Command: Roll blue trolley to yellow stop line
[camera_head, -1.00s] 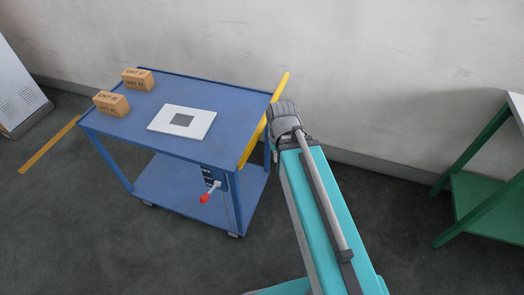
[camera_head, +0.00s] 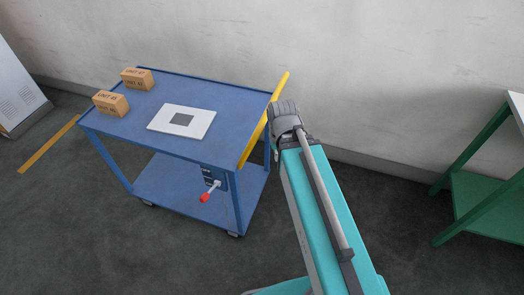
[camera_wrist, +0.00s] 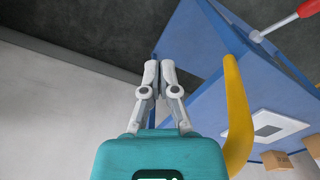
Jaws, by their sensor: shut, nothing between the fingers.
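The blue trolley (camera_head: 225,112) stands on the floor left of my arm, and its frame fills the right of the wrist view (camera_wrist: 198,95). Its yellow push bar (camera_head: 257,131) runs along its right end. A lever with a red knob (camera_head: 205,198) sits on the near right corner below the top. The yellow stop line (camera_head: 48,145) lies on the floor beyond the trolley's left end. My gripper (camera_wrist: 159,66) is shut and empty, beside the yellow bar (camera_wrist: 238,112) and apart from it in the wrist view. In the head view my arm hides the fingers.
Two cardboard boxes (camera_head: 137,79) (camera_head: 111,103) and a white plate with a dark square (camera_head: 182,120) are on the trolley's top. A grey wall (camera_head: 380,80) runs behind. A green stand (camera_head: 490,190) is at the right, a pale cabinet (camera_head: 17,92) at far left.

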